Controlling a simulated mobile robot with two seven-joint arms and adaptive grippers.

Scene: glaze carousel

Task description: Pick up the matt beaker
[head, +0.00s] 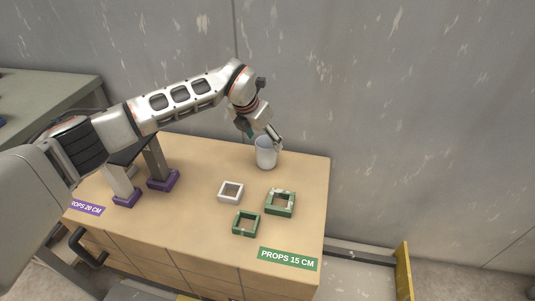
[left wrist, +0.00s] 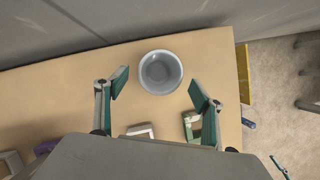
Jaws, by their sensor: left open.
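The matt beaker (head: 266,157) is a pale grey-white cup standing upright near the back right of the wooden cabinet top. In the left wrist view its round open mouth (left wrist: 160,72) faces the camera, and it looks empty.
A white square frame (head: 231,191) and two green square frames, one larger (head: 280,202) and one smaller (head: 246,223), lie in front of the beaker. Purple-footed props (head: 163,180) stand at the left. A grey wall (head: 400,120) rises close behind.

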